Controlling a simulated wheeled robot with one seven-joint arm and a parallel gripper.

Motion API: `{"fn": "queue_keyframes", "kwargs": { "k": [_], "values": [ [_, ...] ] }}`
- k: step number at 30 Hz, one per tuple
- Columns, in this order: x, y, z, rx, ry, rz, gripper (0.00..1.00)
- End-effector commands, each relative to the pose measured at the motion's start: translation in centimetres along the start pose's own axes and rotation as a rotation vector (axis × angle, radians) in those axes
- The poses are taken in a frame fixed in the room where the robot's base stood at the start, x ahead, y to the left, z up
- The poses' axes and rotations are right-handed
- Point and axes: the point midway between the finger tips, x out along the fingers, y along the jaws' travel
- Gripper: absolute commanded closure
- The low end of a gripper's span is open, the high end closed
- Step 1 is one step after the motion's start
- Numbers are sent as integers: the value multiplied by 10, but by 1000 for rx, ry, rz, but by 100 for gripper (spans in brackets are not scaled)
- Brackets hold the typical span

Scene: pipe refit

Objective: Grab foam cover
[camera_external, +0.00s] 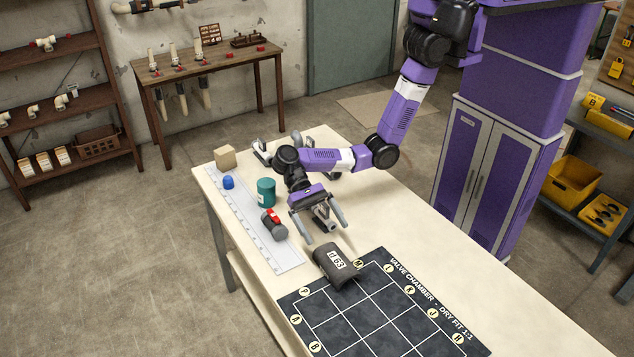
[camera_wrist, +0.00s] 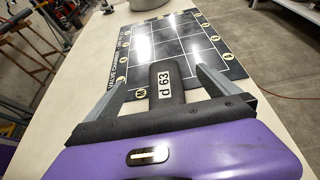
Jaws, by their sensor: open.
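The foam cover (camera_external: 335,265) is a dark grey, rounded sleeve with a white "d 63" label. In the wrist view the foam cover (camera_wrist: 172,82) appears straight ahead, between the two fingers in the picture. My gripper (camera_external: 322,232) is open and empty, above the table and just behind the foam cover in the external view. Its fingers (camera_wrist: 166,82) also show in the wrist view, spread on either side of the cover. I cannot tell whether they touch it.
The grid mat (camera_external: 395,312) lies beyond the cover. A white ruler strip (camera_external: 238,212) runs along the table's left side. Near it are a red-and-grey valve (camera_external: 273,225), a teal can (camera_external: 266,192), a blue cap (camera_external: 228,182) and a tan block (camera_external: 225,157).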

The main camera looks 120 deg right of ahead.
Motion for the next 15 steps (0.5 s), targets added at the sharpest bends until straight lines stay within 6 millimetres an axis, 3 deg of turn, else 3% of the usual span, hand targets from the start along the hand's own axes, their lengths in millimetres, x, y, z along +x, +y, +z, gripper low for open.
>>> {"fn": "queue_keyframes", "kwargs": {
  "k": [9, 15],
  "values": [
    [28, 1, -57, 3, 0, 0, 0],
    [50, 1, -57, -1, 1, 0, 0]
  ]
}}
